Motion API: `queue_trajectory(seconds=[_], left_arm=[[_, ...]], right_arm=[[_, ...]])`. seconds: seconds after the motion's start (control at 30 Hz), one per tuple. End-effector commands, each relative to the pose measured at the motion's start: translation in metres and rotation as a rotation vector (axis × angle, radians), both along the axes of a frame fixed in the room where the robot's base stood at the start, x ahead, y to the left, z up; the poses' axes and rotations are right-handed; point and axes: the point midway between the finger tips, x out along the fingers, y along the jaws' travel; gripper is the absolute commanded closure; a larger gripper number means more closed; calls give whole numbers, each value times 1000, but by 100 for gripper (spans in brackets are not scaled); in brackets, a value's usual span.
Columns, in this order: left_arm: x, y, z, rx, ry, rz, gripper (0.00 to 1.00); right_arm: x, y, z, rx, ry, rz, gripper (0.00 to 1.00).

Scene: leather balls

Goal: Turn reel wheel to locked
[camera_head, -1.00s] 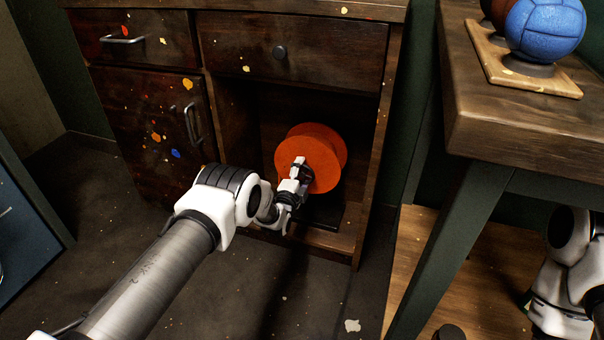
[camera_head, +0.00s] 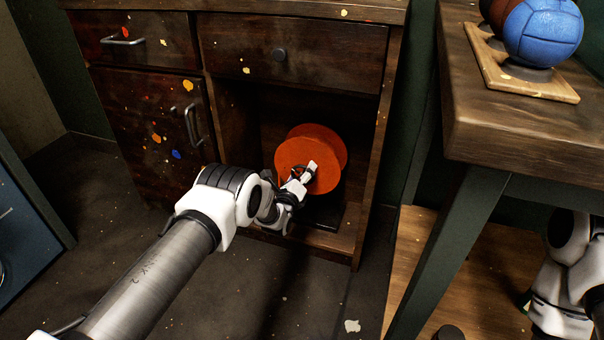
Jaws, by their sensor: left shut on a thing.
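The orange reel wheel (camera_head: 297,151) stands upright on a dark base in the open niche of the wooden cabinet. My left gripper (camera_head: 306,172) is at the lower right of the wheel's front face, shut on a part of the reel there. The gripped part is small and mostly hidden by the fingers, and I cannot make out a lock mark. My right arm (camera_head: 568,280) shows at the right edge, but its gripper is not in view.
The cabinet (camera_head: 290,50) has a drawer above the niche and a door on the left. A wooden table (camera_head: 520,120) stands at the right, with a blue ball (camera_head: 543,33) on a wooden stand (camera_head: 530,84). Dark floor lies in front.

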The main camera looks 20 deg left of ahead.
Motion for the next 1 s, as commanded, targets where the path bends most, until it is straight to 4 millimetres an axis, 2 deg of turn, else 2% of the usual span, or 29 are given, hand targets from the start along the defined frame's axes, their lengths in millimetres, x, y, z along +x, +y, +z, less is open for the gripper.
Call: queue_trajectory(seconds=[0.53,1.0], left_arm=[[0,-2,1,468,-16,0,56],[0,-2,2,622,-21,0,56]], right_arm=[[0,0,1,0,0,0,0],[0,0,2,0,0,0,0]])
